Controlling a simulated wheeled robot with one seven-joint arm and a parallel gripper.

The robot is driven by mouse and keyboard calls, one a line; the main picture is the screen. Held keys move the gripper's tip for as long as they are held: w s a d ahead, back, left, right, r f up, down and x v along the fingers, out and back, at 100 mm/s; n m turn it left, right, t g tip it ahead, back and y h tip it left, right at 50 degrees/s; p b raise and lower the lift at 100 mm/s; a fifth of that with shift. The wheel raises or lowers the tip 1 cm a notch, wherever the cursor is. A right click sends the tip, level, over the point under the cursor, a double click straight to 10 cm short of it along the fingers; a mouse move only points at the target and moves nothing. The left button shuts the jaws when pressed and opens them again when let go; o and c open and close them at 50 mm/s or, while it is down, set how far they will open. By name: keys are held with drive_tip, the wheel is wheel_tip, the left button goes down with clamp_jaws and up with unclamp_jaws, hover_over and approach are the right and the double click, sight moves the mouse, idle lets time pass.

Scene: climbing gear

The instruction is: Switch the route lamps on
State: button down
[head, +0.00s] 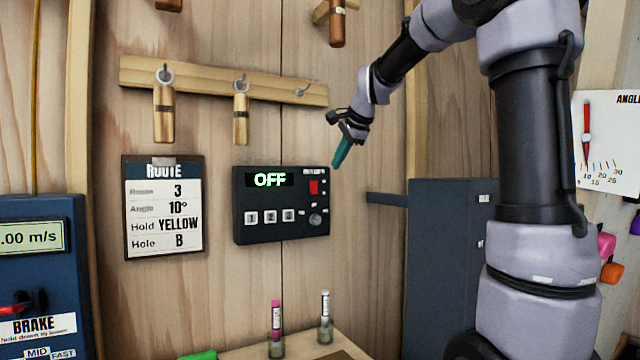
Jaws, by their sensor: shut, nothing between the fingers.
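The black lamp control box (281,236) is mounted on the wooden wall at the middle of the head view. Its display (270,180) reads OFF in green letters. A red button (314,187) sits at its upper right, a round knob (315,220) at its lower right, and a row of white numbered buttons (269,217) along its lower part. My gripper (340,155) is shut and empty, its teal fingers pointing down just above and right of the box, apart from it in the picture. The small labels on the box are too blurred to read.
A ROUTE card (164,208) hangs left of the box. A wooden rail (205,84) with hooks and hanging wooden pieces is above. A blue-grey cabinet (440,260) stands to the right. A ledge below holds two marker-like sticks in holders (276,330). A BRAKE panel (35,270) is far left.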

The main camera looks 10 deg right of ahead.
approach(315, 193)
drive_tip(key=x, duration=0.5)
drive_tip(key=shift+s+f, duration=0.15)
drive_tip(key=shift+f, duration=0.5)
drive_tip(key=shift+w+a, duration=0.2)
drive_tip(key=shift+w, duration=0.2)
drive_tip(key=shift+w+f, duration=0.1)
drive_tip(key=shift+w, duration=0.05)
